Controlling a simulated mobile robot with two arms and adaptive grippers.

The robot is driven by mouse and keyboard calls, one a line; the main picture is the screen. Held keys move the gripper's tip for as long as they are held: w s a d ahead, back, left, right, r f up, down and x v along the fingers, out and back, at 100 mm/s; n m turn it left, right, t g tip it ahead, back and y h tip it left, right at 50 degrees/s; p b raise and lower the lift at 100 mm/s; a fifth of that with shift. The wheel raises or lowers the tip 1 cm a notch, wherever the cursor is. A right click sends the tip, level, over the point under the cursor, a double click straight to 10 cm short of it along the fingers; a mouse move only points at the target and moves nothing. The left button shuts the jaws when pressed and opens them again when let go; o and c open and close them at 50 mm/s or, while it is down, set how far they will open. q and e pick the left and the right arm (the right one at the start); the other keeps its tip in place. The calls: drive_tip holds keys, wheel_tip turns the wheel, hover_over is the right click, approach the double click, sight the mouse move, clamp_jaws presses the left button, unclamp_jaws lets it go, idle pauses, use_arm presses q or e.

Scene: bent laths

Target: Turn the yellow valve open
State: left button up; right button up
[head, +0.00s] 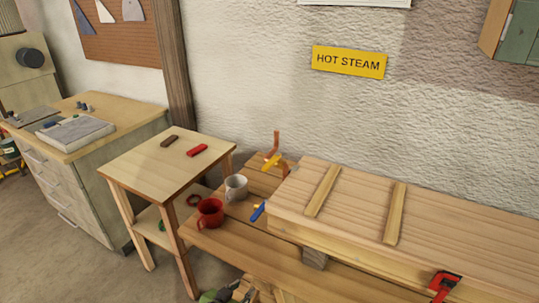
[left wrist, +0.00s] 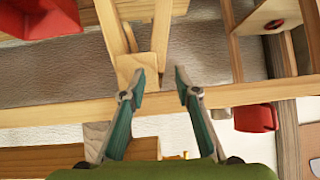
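The yellow valve (head: 271,161) is a small slanted lever on a copper-coloured pipe (head: 277,143) at the wall, behind the bench and beside the long wooden box. A blue lever (head: 258,211) sits lower, at the box's near left end. The sign "HOT STEAM" (head: 349,62) hangs on the wall above. My left gripper (head: 238,291) is partly in view at the bottom edge, low in front of the bench and well away from the yellow valve. In the left wrist view its two fingers (left wrist: 160,74) are apart with nothing between them. The yellow valve does not show there. My right gripper is not in view.
A red mug (head: 210,213) and a white mug (head: 236,187) stand on the bench (head: 290,258), left of the levers. The long wooden box (head: 365,205) covers its right part. A red clamp (head: 443,284) sticks out at front right. A small wooden stand (head: 150,172) is at left.

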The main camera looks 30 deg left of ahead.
use_arm(q)
drive_tip(key=w+a+r+t+p, duration=0.1)
drive_tip(key=w+r+t, duration=0.15)
drive_tip(key=r, duration=0.55)
drive_tip(key=w+a+r+t, duration=0.1)
drive_tip(key=w+r, duration=0.2)
drive_tip(key=r, duration=0.6)
drive_tip(key=t+h+p, duration=0.1)
drive_tip(key=t+p, duration=0.1)
drive_tip(key=t, duration=0.2)
approach(269, 163)
drive_tip(key=w+p, duration=0.3)
drive_tip(key=w, duration=0.7)
drive_tip(key=shift+f, duration=0.15)
clamp_jaws()
